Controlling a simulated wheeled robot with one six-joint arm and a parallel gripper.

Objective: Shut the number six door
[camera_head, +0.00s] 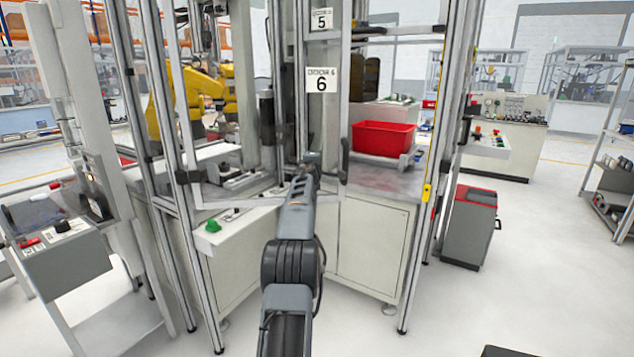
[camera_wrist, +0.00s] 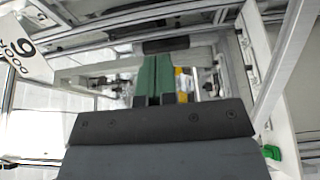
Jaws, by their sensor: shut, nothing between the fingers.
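The number six sign (camera_head: 321,80) hangs on the metal frame of the cell, below the number 5 sign; it also shows tilted at the upper left of the wrist view (camera_wrist: 25,47). A dark upright handle (camera_head: 345,158) is just right of my gripper (camera_head: 312,165) in the head view. I cannot tell how far the number six door stands open. My gripper's green fingers (camera_wrist: 154,78) are together and empty in the wrist view. A dark cylindrical bar (camera_wrist: 175,45) lies just beyond the fingertips; whether they touch it is unclear.
A red bin (camera_head: 383,138) stands on the cell's table. A green button (camera_head: 212,226) is on the ledge left of my arm. Aluminium posts (camera_head: 437,170) flank the cell. A yellow robot arm (camera_head: 190,95) is behind.

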